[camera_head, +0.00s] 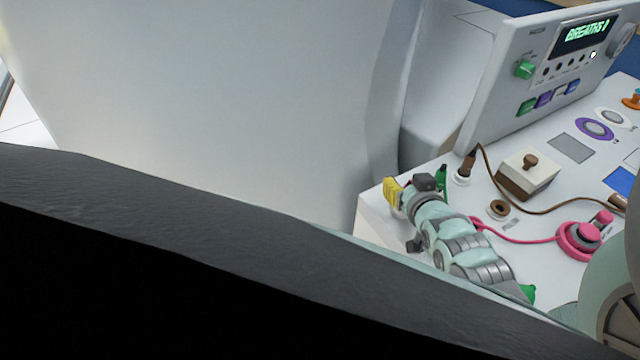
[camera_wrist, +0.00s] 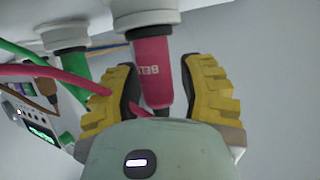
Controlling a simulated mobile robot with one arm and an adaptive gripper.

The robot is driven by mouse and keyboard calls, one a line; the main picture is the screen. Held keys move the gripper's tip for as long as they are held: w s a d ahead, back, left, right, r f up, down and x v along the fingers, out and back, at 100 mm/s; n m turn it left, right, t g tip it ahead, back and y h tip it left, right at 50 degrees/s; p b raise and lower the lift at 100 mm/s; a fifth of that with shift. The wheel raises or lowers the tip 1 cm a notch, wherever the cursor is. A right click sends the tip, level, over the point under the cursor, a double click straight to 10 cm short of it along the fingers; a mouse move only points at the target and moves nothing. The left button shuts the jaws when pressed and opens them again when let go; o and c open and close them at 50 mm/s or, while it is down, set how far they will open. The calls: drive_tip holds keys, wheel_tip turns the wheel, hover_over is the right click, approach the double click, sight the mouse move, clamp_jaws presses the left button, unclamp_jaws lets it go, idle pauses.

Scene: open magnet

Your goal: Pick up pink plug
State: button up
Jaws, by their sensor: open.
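The pink plug (camera_wrist: 152,68) with white lettering shows in the wrist view, seated in a round white socket (camera_wrist: 148,18). My gripper (camera_wrist: 155,82) is open, with one yellow finger on each side of the plug. A pink cord (camera_head: 520,240) runs from behind my arm to a pink round piece (camera_head: 578,240).
A green plug (camera_wrist: 70,75) sits in a socket left of the pink one. A brown plug (camera_head: 467,163) with a cord, a brown-and-white box (camera_head: 526,172) and a brown-ringed socket (camera_head: 499,209) are nearby. An upright display console (camera_head: 545,75) stands behind.

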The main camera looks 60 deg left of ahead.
clamp_jaws()
idle(0.5)
drive_tip(key=shift+r, duration=0.15)
drive_tip(key=shift+w+r+b, duration=0.1)
drive_tip(key=shift+r+b, duration=0.25)
drive_tip(key=shift+r, duration=0.5)
drive_tip(key=shift+s+d+r+b, duration=0.1)
drive_tip(key=shift+s+r+b, duration=0.25)
drive_tip(key=shift+r, duration=0.35)
drive_tip(key=s+d, duration=0.2)
drive_tip(key=s, duration=0.5)
drive_tip(key=s+d+r, duration=0.1)
drive_tip(key=s+d, duration=0.1)
drive_tip(key=s, duration=0.5)
drive_tip(key=shift+s+d+r+b, duration=0.2)
drive_tip(key=shift+s+r+b, duration=0.1)
drive_tip(key=shift+b, duration=0.05)
